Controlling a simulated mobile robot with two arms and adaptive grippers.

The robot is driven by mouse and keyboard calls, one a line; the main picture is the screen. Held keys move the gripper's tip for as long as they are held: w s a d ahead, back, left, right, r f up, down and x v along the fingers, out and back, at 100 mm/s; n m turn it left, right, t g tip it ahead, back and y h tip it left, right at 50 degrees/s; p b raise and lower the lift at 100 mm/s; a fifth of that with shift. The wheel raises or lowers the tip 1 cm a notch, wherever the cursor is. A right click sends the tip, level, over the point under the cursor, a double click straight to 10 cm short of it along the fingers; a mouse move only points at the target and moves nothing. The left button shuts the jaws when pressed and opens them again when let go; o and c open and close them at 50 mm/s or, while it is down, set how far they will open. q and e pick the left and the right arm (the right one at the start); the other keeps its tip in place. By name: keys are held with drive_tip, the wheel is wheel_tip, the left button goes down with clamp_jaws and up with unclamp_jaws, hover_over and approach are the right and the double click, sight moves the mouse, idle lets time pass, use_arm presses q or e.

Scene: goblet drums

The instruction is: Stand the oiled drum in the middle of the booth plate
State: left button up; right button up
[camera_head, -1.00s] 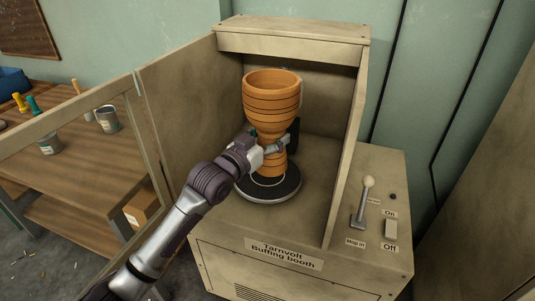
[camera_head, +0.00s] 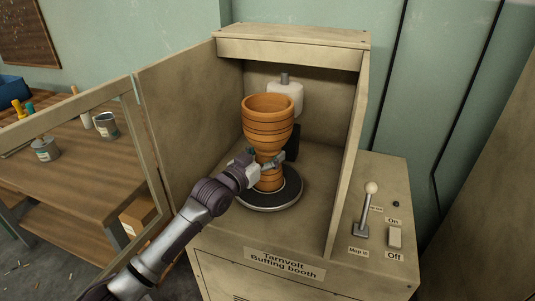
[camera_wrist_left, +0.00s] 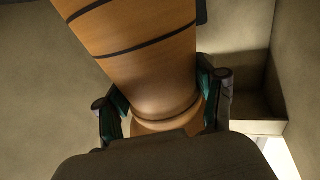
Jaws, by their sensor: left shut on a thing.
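The orange-brown goblet drum (camera_head: 268,119) with dark bands stands upright inside the buffing booth. Its foot is at about the middle of the round dark booth plate (camera_head: 287,193), which has a pale rim. I cannot tell whether the foot touches the plate. My left gripper (camera_head: 268,164) is shut on the drum's narrow waist. In the left wrist view the fingers (camera_wrist_left: 164,110) sit on both sides of the waist of the drum (camera_wrist_left: 150,62), and the foot is mostly hidden. My right gripper is not in view.
A white buffing mop (camera_head: 286,97) hangs behind the drum. Booth walls (camera_head: 190,105) close in left and right; the front is open. A lever (camera_head: 366,208) and an On/Off switch (camera_head: 394,237) sit right. A workbench (camera_head: 85,175) with cans stands left behind a framed door.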

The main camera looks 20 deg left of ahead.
sight(261, 158)
use_arm(q)
drive_tip(key=o, duration=1.7)
drive_tip(key=shift+o, duration=0.2)
drive_tip(key=shift+s, duration=0.1)
drive_tip(key=p+v, duration=0.1)
drive_tip(key=v, duration=0.5)
drive_tip(key=shift+a, duration=0.15)
drive_tip(key=shift+s+a, duration=0.1)
drive_tip(key=shift+s, duration=0.3)
drive_tip(key=shift+s+p, duration=0.2)
drive_tip(key=shift+p, duration=0.1)
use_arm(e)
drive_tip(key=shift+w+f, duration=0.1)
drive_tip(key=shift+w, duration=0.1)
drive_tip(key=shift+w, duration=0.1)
